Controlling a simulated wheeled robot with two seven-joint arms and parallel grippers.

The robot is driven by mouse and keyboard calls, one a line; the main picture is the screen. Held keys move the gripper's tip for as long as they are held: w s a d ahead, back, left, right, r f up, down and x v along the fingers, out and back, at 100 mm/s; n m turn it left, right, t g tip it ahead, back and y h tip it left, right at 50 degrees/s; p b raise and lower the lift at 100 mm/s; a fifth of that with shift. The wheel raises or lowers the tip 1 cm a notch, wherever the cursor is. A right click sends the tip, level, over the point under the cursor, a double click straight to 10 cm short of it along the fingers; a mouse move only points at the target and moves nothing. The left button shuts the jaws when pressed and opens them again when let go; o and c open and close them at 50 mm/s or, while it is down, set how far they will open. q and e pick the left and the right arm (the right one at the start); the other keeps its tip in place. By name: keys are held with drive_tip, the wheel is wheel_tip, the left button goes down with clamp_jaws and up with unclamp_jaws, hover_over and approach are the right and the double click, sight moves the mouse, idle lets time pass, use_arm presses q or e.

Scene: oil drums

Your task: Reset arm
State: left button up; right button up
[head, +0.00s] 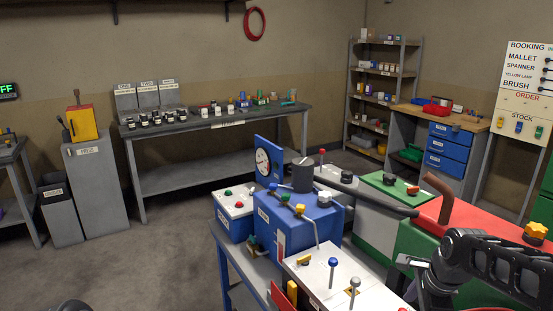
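My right arm comes in from the right edge in the head view, dark and jointed, low over the green and red bench unit. The end of my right gripper (412,268) is near the white panel with knobs; its fingers are too small and overlapped to tell open from shut. I see nothing held in it. My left gripper is not in view; only a dark rounded part shows at the bottom left edge.
A blue machine (296,216) with a dial and levers, and a white lever panel (340,283), stand close in front. A long grey workbench (225,121) with bottles is behind. A grey cabinet (97,186) stands left. The floor (150,260) at left is clear.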

drive_tip(key=a+f+n+y+b, duration=0.1)
drive_tip(key=a+f+n, duration=0.4)
drive_tip(key=f, duration=0.3)
drive_tip(key=a+f+n+t+y+b, duration=0.1)
drive_tip(key=a+f+n+b, duration=0.1)
drive_tip(key=a+f+n, duration=0.5)
drive_tip(key=a+f+n+b, duration=0.1)
drive_tip(key=a+f+n, duration=0.25)
drive_tip(key=f, duration=0.65)
drive_tip(key=s+a+f+n+g+b, duration=0.1)
drive_tip(key=s+a+f+b, duration=0.1)
drive_tip(key=s+f, duration=0.4)
drive_tip(key=s+a+f+n+g+y+b, duration=0.1)
drive_tip(key=s+a+f+b, duration=0.1)
drive_tip(key=s+a+f, duration=0.3)
drive_tip(key=s+a+f+n+g+b, duration=0.1)
drive_tip(key=s+a+f, duration=0.3)
drive_tip(key=s+f, duration=0.5)
drive_tip(key=s+g, duration=0.1)
drive_tip(key=s, duration=0.1)
drive_tip(key=shift+s+y+b, duration=0.4)
